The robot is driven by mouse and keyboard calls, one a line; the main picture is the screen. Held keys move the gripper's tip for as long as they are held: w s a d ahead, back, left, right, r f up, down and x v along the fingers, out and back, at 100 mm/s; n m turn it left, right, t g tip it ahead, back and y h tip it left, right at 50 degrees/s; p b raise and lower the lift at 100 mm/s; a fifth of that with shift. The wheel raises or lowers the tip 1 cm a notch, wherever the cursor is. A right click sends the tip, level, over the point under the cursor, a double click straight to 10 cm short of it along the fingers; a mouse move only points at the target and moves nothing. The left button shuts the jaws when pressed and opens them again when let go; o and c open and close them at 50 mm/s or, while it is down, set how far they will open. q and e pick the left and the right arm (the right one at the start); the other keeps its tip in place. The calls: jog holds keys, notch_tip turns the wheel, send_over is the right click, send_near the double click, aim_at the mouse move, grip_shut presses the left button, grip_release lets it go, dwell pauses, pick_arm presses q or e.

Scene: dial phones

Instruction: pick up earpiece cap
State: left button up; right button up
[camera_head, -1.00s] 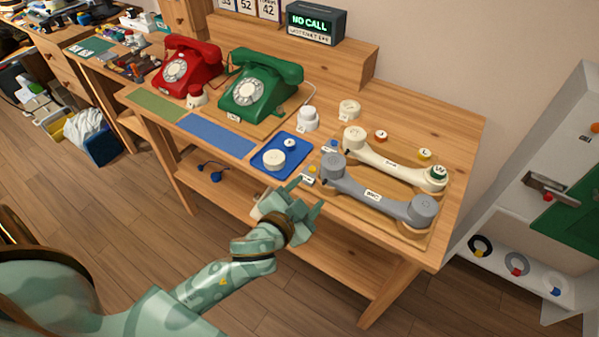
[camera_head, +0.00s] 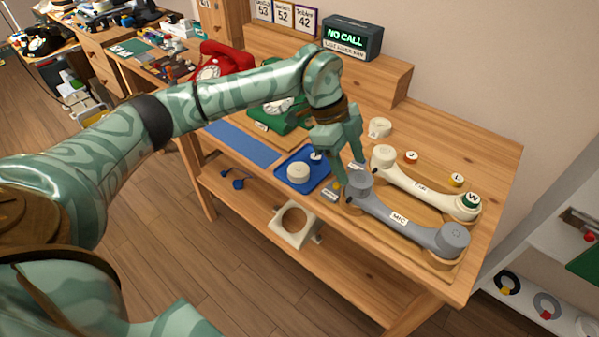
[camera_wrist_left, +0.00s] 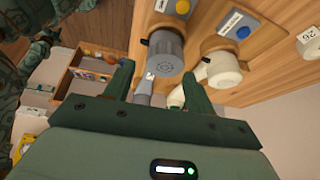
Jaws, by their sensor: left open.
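My left gripper (camera_head: 346,174) is open, pointing down over the left end of the grey handset labelled MIC (camera_head: 398,218). The handset's round grey end cap (camera_head: 360,184) is close to the fingertips; whether they touch it is unclear. In the left wrist view, the grey handset's perforated end cap (camera_wrist_left: 166,62) lies beyond and between the open fingers (camera_wrist_left: 155,80). A cream handset (camera_head: 425,187) lies behind the grey one, its rounded end also in the wrist view (camera_wrist_left: 222,70). I cannot tell which part is the earpiece cap. My right gripper is not in view.
A blue tray (camera_head: 318,180) holds a round cream part (camera_head: 298,172) and a small white one. The green phone (camera_head: 290,118) is partly hidden by my arm; the red phone (camera_head: 228,62) is behind. A white holed piece (camera_head: 294,224) shows below the table's front edge.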

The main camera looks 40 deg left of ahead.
pick_arm(q)
jog(key=a+r+n+y, duration=0.5)
jog(key=a+n, duration=0.3)
jog(key=a, duration=0.6)
jog(key=b, duration=0.4)
send_over(299, 169)
jog(key=shift+g, duration=0.3)
jog(key=f, duration=0.9)
jog(key=shift+s+a, duration=0.25)
jog(key=f+b, duration=0.1)
jog(key=f, duration=0.1)
jog(key=f+b, duration=0.1)
jog(key=f, duration=0.1)
jog(key=f+b, duration=0.2)
jog(key=shift+w+d+f, duration=0.2)
jog(key=shift+w+f, duration=0.05)
jog(key=shift+r, duration=0.2)
jog(key=c, duration=0.5)
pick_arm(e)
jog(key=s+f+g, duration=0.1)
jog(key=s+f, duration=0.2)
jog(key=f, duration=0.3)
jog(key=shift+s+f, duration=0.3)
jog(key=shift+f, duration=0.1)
